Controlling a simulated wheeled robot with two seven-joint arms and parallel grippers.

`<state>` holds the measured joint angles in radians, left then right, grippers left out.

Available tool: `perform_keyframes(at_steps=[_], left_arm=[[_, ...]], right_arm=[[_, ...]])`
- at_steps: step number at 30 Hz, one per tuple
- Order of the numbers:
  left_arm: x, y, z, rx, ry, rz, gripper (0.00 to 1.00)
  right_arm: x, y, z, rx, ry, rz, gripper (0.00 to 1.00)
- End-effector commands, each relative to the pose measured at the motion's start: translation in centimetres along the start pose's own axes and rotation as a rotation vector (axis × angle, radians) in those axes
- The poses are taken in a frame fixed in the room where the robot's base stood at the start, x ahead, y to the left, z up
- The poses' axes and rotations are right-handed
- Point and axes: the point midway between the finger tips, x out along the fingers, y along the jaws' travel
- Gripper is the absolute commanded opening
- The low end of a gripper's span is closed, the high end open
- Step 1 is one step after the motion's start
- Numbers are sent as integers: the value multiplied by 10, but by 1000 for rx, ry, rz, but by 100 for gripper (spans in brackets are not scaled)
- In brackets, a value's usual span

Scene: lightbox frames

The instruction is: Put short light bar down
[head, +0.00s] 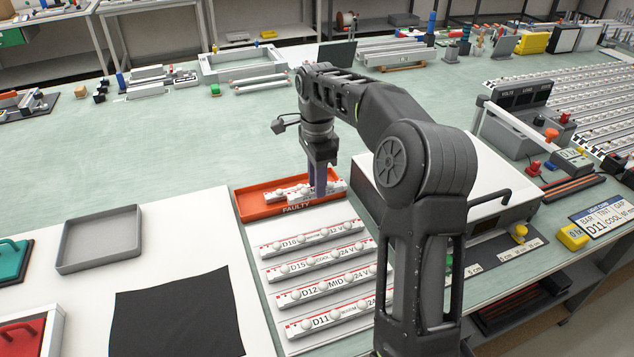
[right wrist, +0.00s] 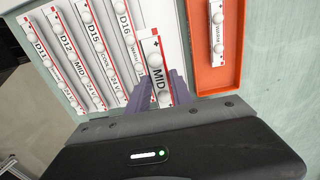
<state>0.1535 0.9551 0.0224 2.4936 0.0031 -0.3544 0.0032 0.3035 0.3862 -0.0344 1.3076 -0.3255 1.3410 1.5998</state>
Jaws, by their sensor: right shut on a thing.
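My right gripper (head: 321,188) points down at the right end of the orange tray marked FAULTY (head: 252,204). In the right wrist view it is shut on a short white light bar (right wrist: 154,58) with a red stripe and the label MID. That bar lies between the purple fingers, beside the orange tray's wall (right wrist: 208,78) in that view. Whether it touches anything below cannot be told. Another short bar (right wrist: 217,38) lies inside the tray; it also shows in the head view (head: 285,194). My left gripper is not in view.
A white board in front of the tray holds several labelled bars, such as D16 (head: 312,237) and D11 (head: 330,318). A grey tray (head: 100,240) is empty at left, near a black cloth (head: 175,315). A bench instrument (head: 515,118) stands at right.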

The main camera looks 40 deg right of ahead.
Motion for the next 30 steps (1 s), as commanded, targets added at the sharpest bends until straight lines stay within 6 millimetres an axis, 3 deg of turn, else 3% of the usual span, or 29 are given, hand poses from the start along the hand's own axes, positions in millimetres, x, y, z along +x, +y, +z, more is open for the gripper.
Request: perform_keyframes(at_steps=[7,11,14,19,24,30], left_arm=[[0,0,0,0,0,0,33],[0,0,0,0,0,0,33],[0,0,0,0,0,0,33],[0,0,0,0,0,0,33],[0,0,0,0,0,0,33],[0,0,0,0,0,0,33]], right_arm=[[0,0,1,-6,0,0,0],[4,0,12,-86,-1,2,0],[12,1,35,-247,-2,2,0],[32,10,97,-714,-4,5,0],[54,32,166,-1277,-3,4,0],[72,58,218,-1751,-1,1,0]])
